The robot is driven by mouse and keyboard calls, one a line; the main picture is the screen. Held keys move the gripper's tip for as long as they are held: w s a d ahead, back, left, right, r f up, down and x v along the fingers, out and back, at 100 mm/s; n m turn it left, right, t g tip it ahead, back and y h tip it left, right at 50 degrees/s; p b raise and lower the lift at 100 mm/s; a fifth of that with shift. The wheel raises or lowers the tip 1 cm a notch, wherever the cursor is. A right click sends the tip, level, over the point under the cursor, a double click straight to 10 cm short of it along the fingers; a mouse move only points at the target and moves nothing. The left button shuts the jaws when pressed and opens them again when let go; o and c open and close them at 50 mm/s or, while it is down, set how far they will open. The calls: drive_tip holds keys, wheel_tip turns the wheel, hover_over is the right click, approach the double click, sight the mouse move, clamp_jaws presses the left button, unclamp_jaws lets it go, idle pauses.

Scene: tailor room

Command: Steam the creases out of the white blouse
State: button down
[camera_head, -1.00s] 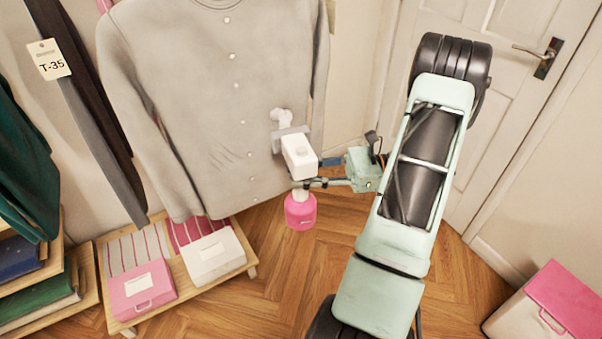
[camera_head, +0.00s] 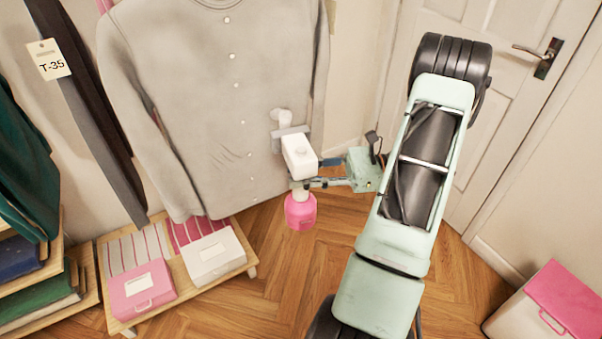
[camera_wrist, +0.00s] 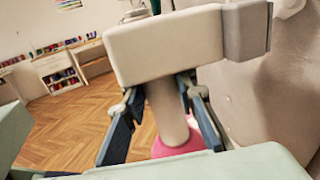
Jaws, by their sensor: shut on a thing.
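The white blouse (camera_head: 200,95) hangs against the wall in the head view and looks pale grey, with a row of small buttons down its front. A hand steamer (camera_head: 299,155) with a white head and pink base is upright at the blouse's lower right. Its head plate is at or very near the cloth; I cannot tell if it touches. My gripper (camera_head: 312,183) is shut around the steamer's neck. In the wrist view, my gripper (camera_wrist: 160,110) has a finger on each side of the steamer's pale neck (camera_wrist: 167,112).
A low wooden rack (camera_head: 252,270) below the blouse holds a pink box (camera_head: 142,292) and a white box (camera_head: 213,257). Dark clothes with a T-35 tag (camera_head: 48,60) hang left. A pink-lidded box (camera_head: 565,300) stands right, near a door (camera_head: 510,90). The middle floor is clear.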

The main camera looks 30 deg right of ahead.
drive_tip(key=shift+a+r, duration=0.1)
drive_tip(key=a+f, duration=0.3)
drive_tip(key=a, duration=0.4)
drive_tip(key=a+f+b, duration=0.1)
drive_tip(key=a+f, duration=0.2)
drive_tip(key=a, duration=0.5)
drive_tip(key=shift+a+b, duration=0.2)
drive_tip(key=shift+b, duration=0.1)
idle(1.4)
idle(2.9)
drive_tip(key=s, duration=1.1)
drive_tip(key=shift+s+p, duration=0.3)
drive_tip(key=shift+s, duration=0.1)
idle(0.3)
